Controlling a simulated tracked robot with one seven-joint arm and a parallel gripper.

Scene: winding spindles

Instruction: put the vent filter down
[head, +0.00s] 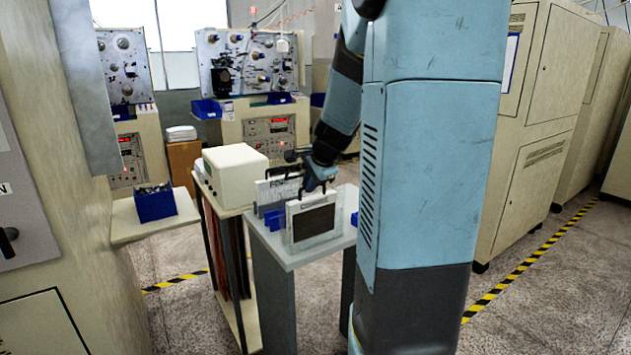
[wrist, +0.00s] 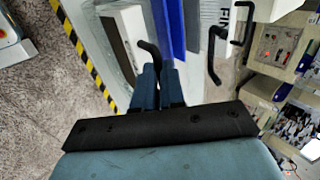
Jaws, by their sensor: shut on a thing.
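The vent filter (head: 313,222) is a white-framed panel with a dark face and a black handle. It is upright over the front part of a small grey stand (head: 280,254). I cannot tell whether its bottom edge touches the stand top. My gripper (head: 319,181) is above it, shut on its handle. In the wrist view my gripper (wrist: 155,82) has its blue fingers closed around the black handle (wrist: 147,50), with the filter's pale frame (wrist: 128,28) beyond. The fingers hide part of the handle.
A second white panel (head: 272,191) with lettering and a black handle stands just behind; it also shows in the wrist view (wrist: 214,35). Blue holder parts (head: 274,219) are on the stand. A cream instrument box (head: 236,170) is on an adjacent table at left.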

